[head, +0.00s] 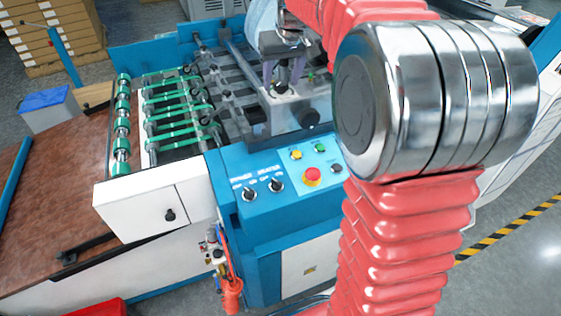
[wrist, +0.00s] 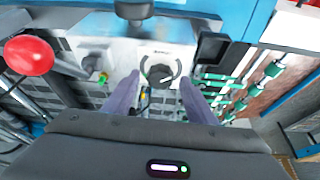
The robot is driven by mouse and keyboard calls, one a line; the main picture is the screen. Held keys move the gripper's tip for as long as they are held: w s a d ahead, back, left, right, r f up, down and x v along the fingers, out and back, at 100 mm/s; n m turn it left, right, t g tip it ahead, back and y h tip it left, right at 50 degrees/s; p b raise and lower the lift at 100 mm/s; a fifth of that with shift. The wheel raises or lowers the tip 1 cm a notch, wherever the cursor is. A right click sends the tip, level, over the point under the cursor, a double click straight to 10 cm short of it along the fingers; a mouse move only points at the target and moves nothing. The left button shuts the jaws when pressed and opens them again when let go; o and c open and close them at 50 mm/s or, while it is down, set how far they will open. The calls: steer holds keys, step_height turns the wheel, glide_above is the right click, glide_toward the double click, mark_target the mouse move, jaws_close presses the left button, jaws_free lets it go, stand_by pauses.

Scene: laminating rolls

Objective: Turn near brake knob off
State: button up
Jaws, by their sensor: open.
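A black round knob (wrist: 160,74) with a pale pointer line sits on a pale dial plate in the wrist view, between my fingertips. Its printed label is too small to read, so I cannot confirm it is the near brake knob. My gripper (wrist: 158,92) is open, one finger on each side of the knob; I cannot tell whether either touches it. In the head view my gripper (head: 284,76) points down over a grey metal block (head: 278,113) on the machine. The knob (head: 282,89) shows small and dark there.
A red ball handle (wrist: 28,55) and a small green part (wrist: 102,79) lie left in the wrist view. A dark knob (head: 308,118) sticks out of the block's near side. The blue control panel has a red button (head: 312,176). Green rollers (head: 178,115) lie left.

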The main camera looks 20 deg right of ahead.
steer(key=shift+a+m+g+h, duration=0.15)
steer(key=shift+m+h, duration=0.3)
steer(key=shift+m, duration=0.75)
steer(key=shift+a+m+g+h, duration=0.15)
steer(key=shift+m+h, duration=0.3)
steer(key=shift+m, duration=0.75)
steer(key=shift+w+m+g+h, duration=0.1)
steer(key=shift+m+g+h, duration=0.25)
steer(key=shift+m, duration=0.9)
steer(key=shift+w+m+g+h, duration=0.1)
steer(key=shift+m+g+h, duration=0.25)
steer(key=shift+m, duration=0.9)
steer(key=v, duration=1.4)
steer(key=s+a+f+n+t+y, duration=0.1)
steer(key=s+a+f+n, duration=0.1)
steer(key=s, duration=0.6)
steer(key=s+a+f+n+y, duration=0.1)
steer(key=s+a+f+n, duration=0.1)
steer(key=s+f+n, duration=0.2)
steer(key=s+a+f+n+t, duration=0.1)
steer(key=s+a+f+n, duration=0.2)
steer(key=s+f, duration=0.5)
steer(key=shift+s+f+t+y, duration=0.3)
steer(key=shift+s+y, duration=0.1)
steer(key=shift+s, duration=1.75)
steer(key=shift+a, duration=0.1)
